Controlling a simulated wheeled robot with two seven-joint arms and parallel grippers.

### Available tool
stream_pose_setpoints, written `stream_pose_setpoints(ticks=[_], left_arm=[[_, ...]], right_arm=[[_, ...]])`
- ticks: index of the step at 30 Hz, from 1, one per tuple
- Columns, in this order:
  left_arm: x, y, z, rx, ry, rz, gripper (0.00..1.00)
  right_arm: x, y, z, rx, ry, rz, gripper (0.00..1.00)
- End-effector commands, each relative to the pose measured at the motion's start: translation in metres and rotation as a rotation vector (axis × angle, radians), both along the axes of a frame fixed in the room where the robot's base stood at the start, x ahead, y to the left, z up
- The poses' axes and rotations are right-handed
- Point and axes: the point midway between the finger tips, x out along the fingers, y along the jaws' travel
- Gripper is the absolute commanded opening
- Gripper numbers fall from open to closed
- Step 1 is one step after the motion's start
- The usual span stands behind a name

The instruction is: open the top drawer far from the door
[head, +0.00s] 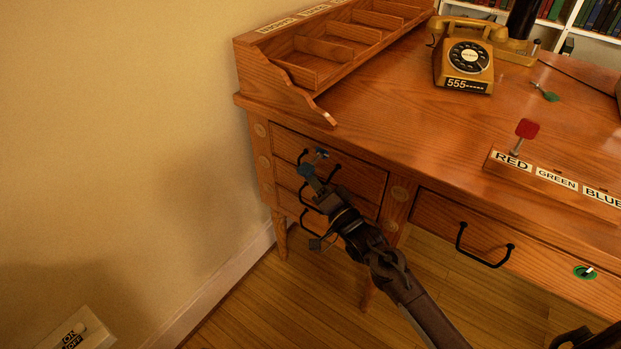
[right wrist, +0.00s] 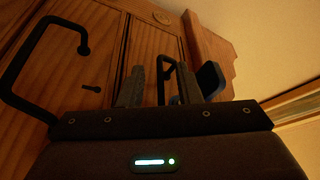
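The desk's left stack of drawers shows in the head view. Its top drawer (head: 363,182) looks closed, its front flush with the frame. A black bar handle (head: 302,158) on it is partly hidden by my right gripper (head: 313,162). The gripper's two blue-tipped fingers are apart, at the handle. In the right wrist view a black handle (right wrist: 164,70) shows between the fingers, beyond the open gripper (right wrist: 160,88). I cannot tell whether they touch. My left gripper is not in view. No door is in view.
Lower drawers with black handles (head: 310,200) sit below. A yellow telephone (head: 465,62) and a labelled RED, GREEN, BLUE rack (head: 550,178) stand on the desk. A wall (head: 120,130) is close on the left.

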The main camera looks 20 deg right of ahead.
Motion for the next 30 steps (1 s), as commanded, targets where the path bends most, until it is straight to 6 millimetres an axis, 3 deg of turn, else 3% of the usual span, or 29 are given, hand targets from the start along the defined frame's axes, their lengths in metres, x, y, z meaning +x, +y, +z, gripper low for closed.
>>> stream_pose_setpoints(ticks=[11, 18, 30], left_arm=[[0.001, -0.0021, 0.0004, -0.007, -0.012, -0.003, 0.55], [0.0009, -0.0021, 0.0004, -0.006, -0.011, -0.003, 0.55], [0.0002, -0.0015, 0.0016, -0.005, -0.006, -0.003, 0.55]], right_arm=[[0.0074, 0.0029, 0.0016, -0.001, 0.001, 0.0, 0.31], [0.0072, 0.0026, 0.0013, -0.001, 0.002, 0.0, 0.0], [0.0065, 0.003, 0.0008, -0.002, 0.004, -0.002, 0.0]])
